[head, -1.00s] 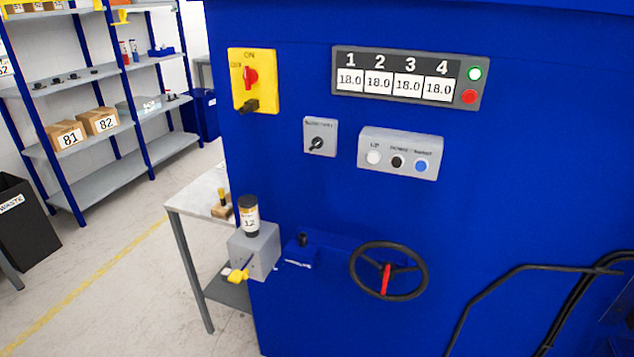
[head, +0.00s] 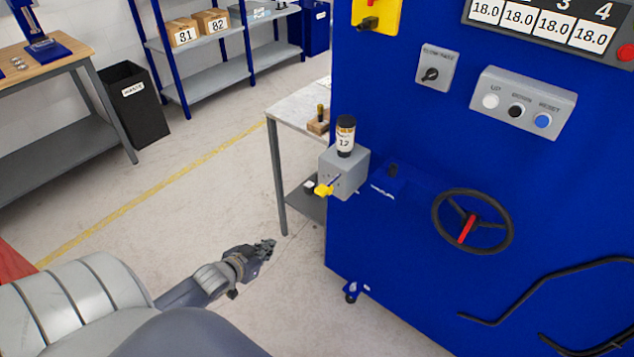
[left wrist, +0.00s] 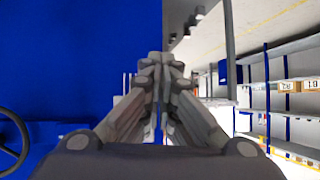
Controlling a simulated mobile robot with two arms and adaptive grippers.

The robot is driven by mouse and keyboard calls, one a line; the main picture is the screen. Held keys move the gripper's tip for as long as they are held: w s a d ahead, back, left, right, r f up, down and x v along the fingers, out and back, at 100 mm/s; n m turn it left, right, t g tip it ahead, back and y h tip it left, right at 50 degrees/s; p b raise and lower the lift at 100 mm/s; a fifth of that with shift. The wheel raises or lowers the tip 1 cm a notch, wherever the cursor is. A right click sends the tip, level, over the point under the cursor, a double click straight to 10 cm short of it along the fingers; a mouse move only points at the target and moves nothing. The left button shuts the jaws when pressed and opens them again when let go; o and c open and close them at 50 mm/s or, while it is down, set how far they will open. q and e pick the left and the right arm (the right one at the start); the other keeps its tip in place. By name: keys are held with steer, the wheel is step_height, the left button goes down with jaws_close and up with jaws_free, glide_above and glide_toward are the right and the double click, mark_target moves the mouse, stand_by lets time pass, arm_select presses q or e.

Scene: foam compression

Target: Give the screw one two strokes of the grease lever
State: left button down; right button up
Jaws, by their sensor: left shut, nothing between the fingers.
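The grease unit is a grey box (head: 344,174) on the left edge of the blue machine (head: 400,250), with a dark cartridge (head: 345,134) labelled 12 upright on top. Its yellow-ended grease lever (head: 324,189) sticks out at the lower front left. My left gripper (head: 268,247) is shut and empty, below and left of the lever, apart from it. In the left wrist view its fingers (left wrist: 160,75) are together. The grease unit is not clearly visible there. No screw shows. My right gripper is in neither current view.
A black handwheel (head: 472,221) with a red handle is on the machine front. A switch panel (head: 525,102) sits above it. A light-topped table (head: 295,118) stands behind the grease unit.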

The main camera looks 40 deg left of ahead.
arm_select(q)
steer(key=w+d+r+t+h, duration=0.1)
steer(key=w+d+r+t, duration=0.1)
steer(key=r, duration=0.9)
steer(key=w+d+r+m+t+h, duration=0.1)
steer(key=w+d+r+t+h, duration=0.1)
steer(key=r, duration=0.9)
steer(key=shift+w+d+r, duration=0.3)
steer(key=shift+w+d, duration=0.4)
steer(key=shift+w, duration=0.35)
steer(key=shift+p, duration=0.3)
steer(key=p, duration=0.2)
glide_above(331, 183)
steer(key=s, duration=0.6)
step_height(331, 183, down, 5)
steer(key=shift+w+a+f+m, duration=0.2)
steer(key=shift+a+f+m, duration=0.15)
steer(key=shift+f, duration=0.4)
